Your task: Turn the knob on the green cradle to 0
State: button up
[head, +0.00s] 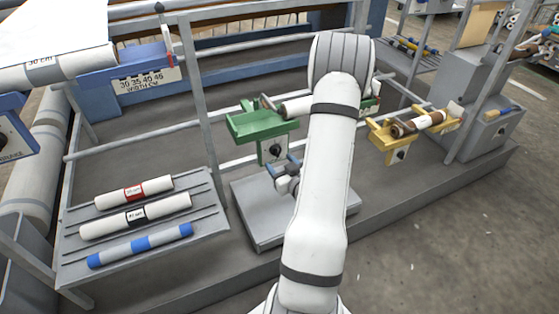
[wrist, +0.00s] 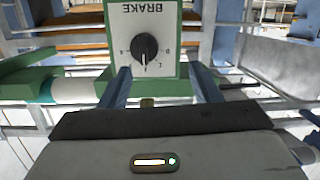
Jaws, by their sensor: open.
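The green cradle (head: 258,124) stands mid-scene in the head view. Its white brake plate (wrist: 142,20) fills the top middle of the wrist view, with the word BRAKE upside down. The round black knob (wrist: 145,46) sits on this plate. Its white mark points down in the wrist picture; the small dial marks around it are too small to read surely. My gripper (wrist: 160,70) is open, its two blue-grey fingers apart, below and to either side of the knob in the picture, not closed on it. In the head view my gripper (head: 283,173) is partly hidden by my arm.
A yellow cradle (head: 376,133) with a brown and white roll stands to the right. A rack (head: 217,226) at left holds several rolls. Grey rails run behind and beside the green cradle. A grey platform (head: 252,205) lies below my gripper.

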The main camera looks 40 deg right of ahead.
aim_at(279, 154)
jog(key=shift+m+t+h, duration=0.5)
jog(key=shift+m+t, duration=0.1)
jog(key=shift+t, duration=0.3)
jog(key=w+d, duration=0.1)
jog(key=w+d+f, duration=0.1)
jog(key=w, duration=0.1)
jog(key=w+d, duration=0.1)
jog(key=shift+w+f, duration=0.25)
jog(key=shift+w, duration=0.05)
jog(key=c, duration=0.9)
jog(key=shift+d, duration=0.15)
jog(key=shift+c, duration=0.3)
jog(key=shift+f, duration=0.1)
